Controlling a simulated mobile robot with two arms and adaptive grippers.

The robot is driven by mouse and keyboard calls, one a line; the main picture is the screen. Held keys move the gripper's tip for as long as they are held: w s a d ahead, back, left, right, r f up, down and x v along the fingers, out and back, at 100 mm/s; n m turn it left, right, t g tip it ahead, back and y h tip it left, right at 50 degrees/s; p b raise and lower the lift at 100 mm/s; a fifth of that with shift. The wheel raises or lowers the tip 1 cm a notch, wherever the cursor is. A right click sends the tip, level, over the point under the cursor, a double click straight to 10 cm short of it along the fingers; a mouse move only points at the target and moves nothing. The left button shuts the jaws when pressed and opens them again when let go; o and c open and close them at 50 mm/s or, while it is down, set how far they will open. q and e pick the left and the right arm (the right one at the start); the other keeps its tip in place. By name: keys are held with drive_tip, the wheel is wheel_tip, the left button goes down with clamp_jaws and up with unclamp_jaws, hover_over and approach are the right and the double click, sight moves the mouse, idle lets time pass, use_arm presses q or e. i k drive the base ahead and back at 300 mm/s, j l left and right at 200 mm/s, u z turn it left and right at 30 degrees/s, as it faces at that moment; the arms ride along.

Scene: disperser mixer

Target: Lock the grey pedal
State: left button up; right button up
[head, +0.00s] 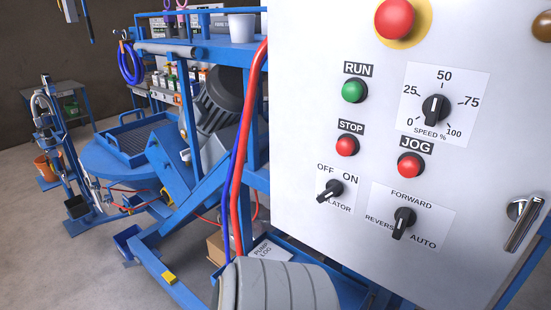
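I cannot make out a grey pedal in the head view. A small yellow block (169,278) sits on the lower blue frame, left of centre; I cannot tell what it is. A grey ribbed rounded part (280,288) fills the bottom centre, cut off by the picture edge; I cannot tell what it belongs to, and it hides the floor behind it. Neither my left nor my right gripper shows in the view.
A white control panel (320,240) with buttons, dials and a silver handle (523,222) fills the right side close by. Red and blue hoses (243,150) hang at its left edge. The blue machine frame (165,275) stands behind. Grey floor (50,270) is open at lower left.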

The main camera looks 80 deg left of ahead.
sight(131, 263)
drive_tip(key=u, duration=4)
drive_tip(key=i+j+z, duration=0.3)
drive_tip(key=i+j, duration=0.25)
drive_tip(key=i, duration=0.4)
drive_tip(key=i+j+z, duration=0.35)
drive_tip(key=i+j, duration=0.4)
drive_tip(key=i, duration=0.15)
